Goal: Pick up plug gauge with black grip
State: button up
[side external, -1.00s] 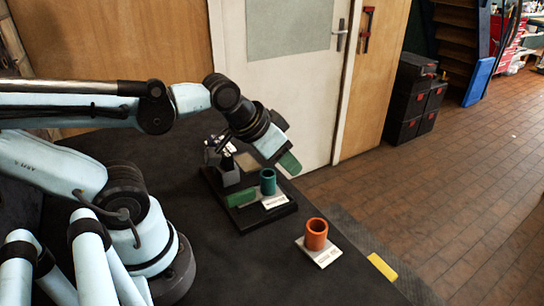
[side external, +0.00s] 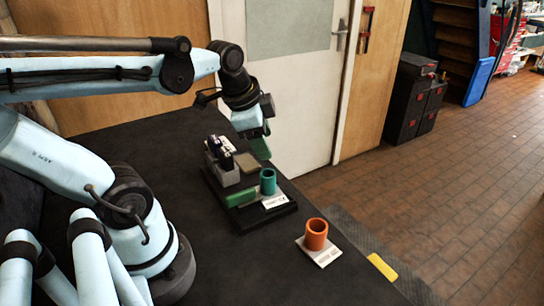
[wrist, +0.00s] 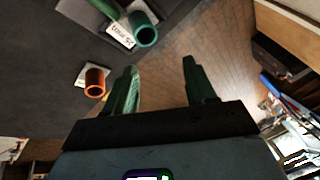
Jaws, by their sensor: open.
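Dark upright pieces with pale patches (side external: 226,158), among which the plug gauge with black grip may be, stand in a grey block (side external: 229,179) on the black tray (side external: 246,222). They are too small to tell apart. My gripper (side external: 261,148) has green fingers and hangs above and to the right of the block, apart from it. In the wrist view my gripper (wrist: 160,78) has its two green fingers spread with nothing between them. That view does not show the grey block.
A teal ring (side external: 268,182), a green block (side external: 240,197) and a white label (side external: 275,201) are on the tray. An orange ring (side external: 316,235) stands on a pale plate (side external: 318,254) to the right. A yellow piece (side external: 382,267) lies near the table's edge.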

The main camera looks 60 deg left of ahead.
aim_at(225, 151)
jog(key=s+a+r+m+g+h, duration=0.1)
jog(key=s+a+r+m+g, duration=0.15)
jog(key=a+m, duration=0.3)
jog(key=s+a+r+m+g, duration=0.1)
jog(key=s+a+m+g, duration=0.15)
jog(key=a+m, duration=0.3)
jog(key=shift+m+t, duration=0.3)
jog(key=shift+s+d+f, duration=0.1)
jog(key=shift+f, duration=1.05)
jog(key=shift+s+d+f, duration=0.1)
jog(key=shift+d+f, duration=0.05)
jog(key=shift+f, duration=1)
jog(key=shift+s+d+f, duration=0.1)
jog(key=shift+f, duration=1.05)
jog(key=shift+w+d+f, duration=0.15)
jog(key=shift+w+f, duration=0.05)
jog(key=shift+f, duration=0.75)
jog(key=shift+w+d+f, duration=0.1)
jog(key=shift+w+f, duration=0.1)
jog(key=shift+f, duration=1.45)
jog(key=shift+c, duration=0.3)
grip_shut()
